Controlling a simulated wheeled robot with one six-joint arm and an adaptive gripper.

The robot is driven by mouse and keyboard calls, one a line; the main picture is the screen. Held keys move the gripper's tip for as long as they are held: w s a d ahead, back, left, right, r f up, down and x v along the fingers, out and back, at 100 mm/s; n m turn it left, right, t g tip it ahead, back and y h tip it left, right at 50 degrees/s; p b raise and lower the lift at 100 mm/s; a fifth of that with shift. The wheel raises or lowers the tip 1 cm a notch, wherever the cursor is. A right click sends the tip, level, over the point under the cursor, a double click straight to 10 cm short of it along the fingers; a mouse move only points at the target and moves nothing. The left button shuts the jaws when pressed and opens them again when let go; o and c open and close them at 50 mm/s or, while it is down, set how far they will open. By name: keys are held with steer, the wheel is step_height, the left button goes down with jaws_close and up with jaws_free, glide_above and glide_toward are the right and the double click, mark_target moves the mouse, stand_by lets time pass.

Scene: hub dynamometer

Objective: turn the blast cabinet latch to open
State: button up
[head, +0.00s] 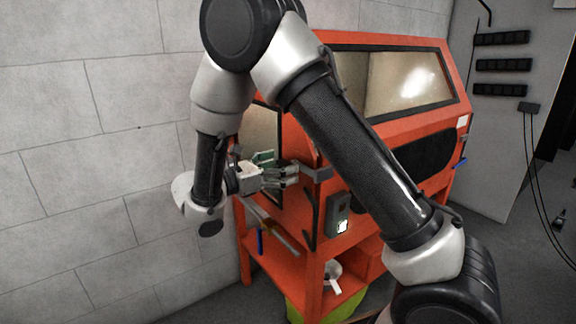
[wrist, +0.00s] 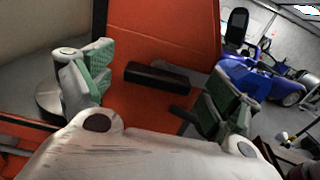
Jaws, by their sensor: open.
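The blast cabinet (head: 435,130) is a large orange box with a sloped window, standing right of the wall. Its latch shows in the wrist view as a dark horizontal bar (wrist: 157,76) on an orange panel, and in the head view as a grey piece (head: 318,174) at the cabinet's near edge. My gripper (head: 284,174) is open at the side of the cabinet, pointing at the latch. In the wrist view the green-padded fingers (wrist: 162,80) stand apart, with the bar between them and no visible contact. The gap in depth is hard to judge.
A small grey box (head: 338,218) is fixed on the cabinet below the latch. A lower shelf (head: 280,262) holds tools, with a green bin (head: 345,305) beneath. The block wall (head: 90,150) is close on the left. A blue vehicle (wrist: 255,75) stands farther back.

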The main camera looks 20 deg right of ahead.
steer(key=shift+x, duration=1)
steer(key=c, duration=1)
